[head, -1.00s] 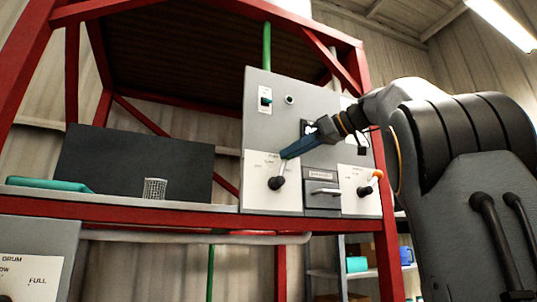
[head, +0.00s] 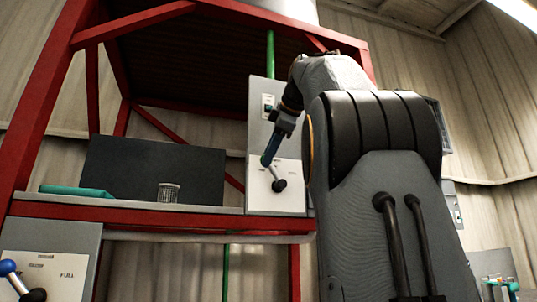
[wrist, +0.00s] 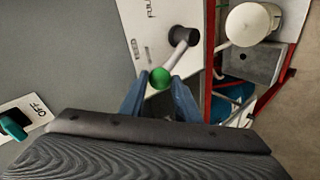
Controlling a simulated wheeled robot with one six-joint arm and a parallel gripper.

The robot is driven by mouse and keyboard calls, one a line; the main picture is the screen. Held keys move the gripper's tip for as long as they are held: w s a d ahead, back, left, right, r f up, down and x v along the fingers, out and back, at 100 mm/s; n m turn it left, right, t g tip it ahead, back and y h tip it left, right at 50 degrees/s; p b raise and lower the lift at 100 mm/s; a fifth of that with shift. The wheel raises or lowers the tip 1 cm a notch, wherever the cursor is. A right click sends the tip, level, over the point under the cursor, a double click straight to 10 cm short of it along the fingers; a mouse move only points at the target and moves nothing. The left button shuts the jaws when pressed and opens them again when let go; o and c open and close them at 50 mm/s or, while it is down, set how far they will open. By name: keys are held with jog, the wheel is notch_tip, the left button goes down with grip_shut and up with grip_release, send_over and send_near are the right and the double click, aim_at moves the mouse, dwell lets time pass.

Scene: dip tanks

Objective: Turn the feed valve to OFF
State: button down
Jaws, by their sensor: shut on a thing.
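The valve lever on the white dial plate (head: 258,200) has a dark hub (head: 279,186) and a pale shaft. In the wrist view, the shaft runs from the hub (wrist: 182,36) to a green ball knob (wrist: 160,77). My gripper (head: 269,160) has its blue fingers shut on this knob, one on each side (wrist: 160,88). In the head view the lever leans up and to the left from its hub, and the knob is hidden by the fingers.
A teal switch (wrist: 14,127) with an OFF label is at the wrist view's lower left. A wire cup (head: 168,193) and teal object (head: 76,191) sit on the shelf (head: 130,203). Another panel (head: 58,262) has a blue-knobbed lever (head: 8,267). My arm covers the panel's right side.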

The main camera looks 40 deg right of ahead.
jog(key=shift+w+a+f+n+g+h+b, duration=0.25)
jog(key=shift+a+f+n+g+h+b, duration=0.15)
jog(key=shift+a+n+h, duration=0.25)
jog(key=shift+f, duration=0.15)
jog(key=c, duration=1.3)
grip_release()
jog(key=shift+w+a, duration=0.1)
jog(key=shift+c, duration=0.2)
jog(key=v, duration=0.8)
jog(key=shift+f, duration=0.15)
